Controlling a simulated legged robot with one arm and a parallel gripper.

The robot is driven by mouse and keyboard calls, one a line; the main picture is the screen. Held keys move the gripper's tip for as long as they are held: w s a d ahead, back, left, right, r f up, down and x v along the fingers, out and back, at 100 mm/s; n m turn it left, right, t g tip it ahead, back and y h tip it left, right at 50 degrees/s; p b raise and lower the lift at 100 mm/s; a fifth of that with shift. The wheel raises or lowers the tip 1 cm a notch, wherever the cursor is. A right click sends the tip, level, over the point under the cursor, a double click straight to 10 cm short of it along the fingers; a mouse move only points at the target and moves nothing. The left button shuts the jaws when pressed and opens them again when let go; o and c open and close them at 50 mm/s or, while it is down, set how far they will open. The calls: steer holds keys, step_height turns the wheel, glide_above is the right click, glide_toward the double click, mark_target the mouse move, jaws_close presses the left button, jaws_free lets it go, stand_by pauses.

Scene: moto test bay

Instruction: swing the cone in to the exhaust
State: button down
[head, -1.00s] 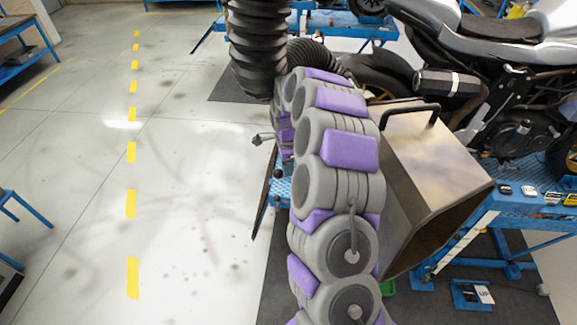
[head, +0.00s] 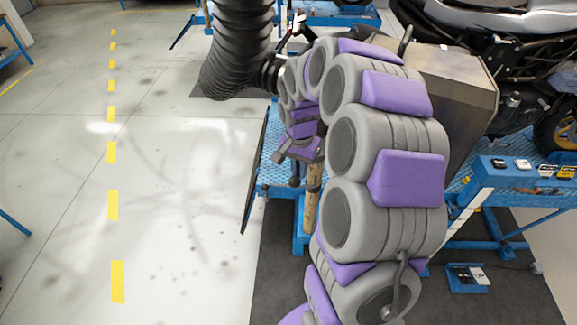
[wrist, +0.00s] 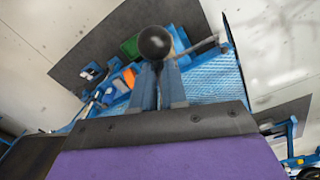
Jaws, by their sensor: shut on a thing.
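The cone is a metal, box-like hood (head: 470,85) in the head view, right of my arm. It covers the place of the motorcycle's exhaust, so the exhaust is hidden, and I cannot tell whether the two touch. A black ribbed duct (head: 238,45) hangs left of my arm; its joint to the hood is hidden. In the wrist view my gripper (wrist: 158,75) is shut at a black ball knob (wrist: 154,42). A thin rod runs right from near the knob. In the head view my arm partly hides the gripper.
The motorcycle (head: 500,20) stands at the upper right on a blue lift (head: 530,180). A blue textured platform (head: 280,175) and a thin dark panel (head: 254,170) lie left of my arm. Pale floor with a yellow dashed line (head: 112,205) is free at left.

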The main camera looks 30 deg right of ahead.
steer(key=s+d+n+b, duration=0.1)
steer(key=s+d+n, duration=0.5)
steer(key=d+n, duration=0.5)
steer(key=shift+s+d+b, duration=0.15)
steer(key=shift+d+b, duration=0.05)
steer(key=shift+b, duration=0.2)
steer(key=shift+r, duration=0.1)
steer(key=c, duration=1.3)
jaws_free()
steer(key=shift+d, duration=0.1)
steer(key=shift+o, duration=0.7)
steer(key=shift+d, duration=0.1)
step_height(320, 180, up, 17)
